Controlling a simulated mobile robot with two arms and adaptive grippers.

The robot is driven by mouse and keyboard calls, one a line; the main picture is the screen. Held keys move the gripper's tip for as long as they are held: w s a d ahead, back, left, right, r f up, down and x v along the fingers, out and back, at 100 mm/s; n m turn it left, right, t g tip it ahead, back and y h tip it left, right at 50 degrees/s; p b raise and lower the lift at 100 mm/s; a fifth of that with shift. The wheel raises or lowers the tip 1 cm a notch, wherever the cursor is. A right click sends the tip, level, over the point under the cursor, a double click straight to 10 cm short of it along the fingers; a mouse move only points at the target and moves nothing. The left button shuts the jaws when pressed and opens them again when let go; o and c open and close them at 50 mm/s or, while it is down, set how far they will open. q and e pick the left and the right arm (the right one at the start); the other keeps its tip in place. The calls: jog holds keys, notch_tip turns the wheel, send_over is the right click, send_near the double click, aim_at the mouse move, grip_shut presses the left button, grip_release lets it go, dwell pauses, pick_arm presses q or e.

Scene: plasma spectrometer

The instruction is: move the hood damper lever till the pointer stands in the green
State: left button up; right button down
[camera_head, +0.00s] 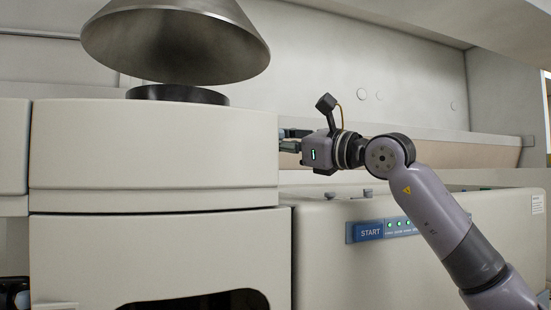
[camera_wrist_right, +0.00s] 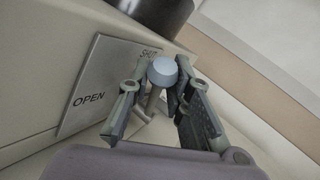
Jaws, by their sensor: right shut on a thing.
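In the right wrist view the damper lever shows as a rounded blue-grey knob (camera_wrist_right: 162,70) on a thin stem. It stands beside a metal plate (camera_wrist_right: 100,84) lettered OPEN and, partly covered, SHUT. My right gripper (camera_wrist_right: 161,82) is shut on the lever, one finger on each side of the stem below the knob. In the head view my right gripper (camera_head: 290,140) reaches left to the right side of the cream cabinet, and the lever is hidden there. I cannot make out the pointer or a green zone in either view. My left gripper is not in view.
A conical metal hood (camera_head: 175,42) hangs above a black collar (camera_head: 178,94) on the cream cabinet (camera_head: 150,155). A lower unit with a blue START button (camera_head: 369,231) and green lights stands below my right arm. A wall lies behind.

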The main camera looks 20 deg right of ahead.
jog(key=shift+s+f+b, duration=0.1)
jog(key=shift+f+b, duration=0.1)
jog(key=shift+b, duration=0.15)
jog(key=c, duration=1.8)
grip_release()
jog(key=shift+a, duration=0.1)
jog(key=shift+o, duration=0.2)
jog(key=shift+s+y, duration=0.1)
jog(key=shift+y, duration=0.2)
jog(key=v, duration=1.2)
jog(key=shift+a, duration=0.1)
jog(key=shift+f, duration=0.1)
